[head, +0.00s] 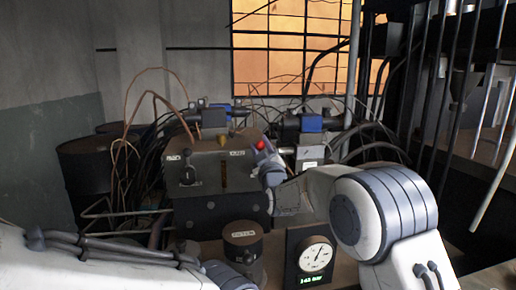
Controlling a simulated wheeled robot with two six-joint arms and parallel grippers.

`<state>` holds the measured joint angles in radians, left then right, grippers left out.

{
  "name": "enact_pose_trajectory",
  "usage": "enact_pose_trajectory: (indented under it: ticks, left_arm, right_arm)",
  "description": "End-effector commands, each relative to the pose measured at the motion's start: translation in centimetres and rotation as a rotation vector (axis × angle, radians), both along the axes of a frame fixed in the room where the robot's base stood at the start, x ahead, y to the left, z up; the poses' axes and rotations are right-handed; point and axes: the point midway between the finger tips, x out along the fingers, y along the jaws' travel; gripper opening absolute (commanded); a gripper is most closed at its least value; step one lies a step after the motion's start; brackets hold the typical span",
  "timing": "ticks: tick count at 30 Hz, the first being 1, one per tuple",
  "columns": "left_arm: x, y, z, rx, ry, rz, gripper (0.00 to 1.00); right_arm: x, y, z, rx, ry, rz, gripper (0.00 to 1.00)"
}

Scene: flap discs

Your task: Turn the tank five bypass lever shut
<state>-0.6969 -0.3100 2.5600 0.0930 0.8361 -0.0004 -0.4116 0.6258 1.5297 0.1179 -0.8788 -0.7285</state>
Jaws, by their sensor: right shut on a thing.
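A lever with a red ball knob (261,145) stands at the right end of a brown-grey metal box (205,186). My right gripper (262,152) reaches in from the right and is shut at the red knob; its fingers cover most of the lever, so its exact angle is hidden. The box carries small pale labels too small to read, a dark rotary knob (187,175) on its front left and a narrow brownish slot.
A round gauge (316,257) with a green digital readout stands in front, beside a dark labelled cylinder (243,241). Blue-capped valves (311,124) and tangled cables crowd behind the box. Dark drums (84,165) stand at left, vertical pipes at right.

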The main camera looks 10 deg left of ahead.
Motion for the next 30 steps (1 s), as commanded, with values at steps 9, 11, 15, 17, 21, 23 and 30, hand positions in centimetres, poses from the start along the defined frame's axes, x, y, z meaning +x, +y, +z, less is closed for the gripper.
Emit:
enact_pose_trajectory:
  ticks: [9, 11, 15, 17, 21, 23, 30]
  left_arm:
    - [0.0, 0.0, 0.0, 0.000, 0.000, 0.000, 0.50]
    - [0.0, 0.0, 0.0, 0.000, 0.000, 0.000, 0.50]
    - [0.0, 0.0, 0.0, 0.000, 0.000, 0.000, 0.50]
    - [0.0, 0.0, 0.0, 0.000, 0.000, 0.000, 0.50]
    - [0.0, 0.0, -0.2, 0.000, 0.000, 0.000, 0.50]
    - [0.0, 0.0, -0.4, 0.000, 0.000, 0.000, 0.50]
    - [0.0, 0.0, -1.5, 0.000, 0.000, 0.000, 0.50]
  right_arm:
    - [0.0, 0.2, -0.2, -0.003, 0.003, 0.003, 0.69]
    - [0.0, 0.1, -0.2, -0.003, 0.002, 0.002, 0.69]
    - [0.0, 0.1, -0.1, -0.001, 0.001, 0.002, 0.69]
    - [0.0, 0.1, -0.1, -0.001, 0.001, 0.002, 0.69]
    - [-0.5, -0.1, -0.2, 0.000, 0.000, 0.002, 0.69]
    - [-1.0, -0.2, -0.4, 0.000, 0.002, 0.003, 0.69]
    - [-4.8, -1.4, -1.7, -0.001, 0.002, 0.003, 0.69]
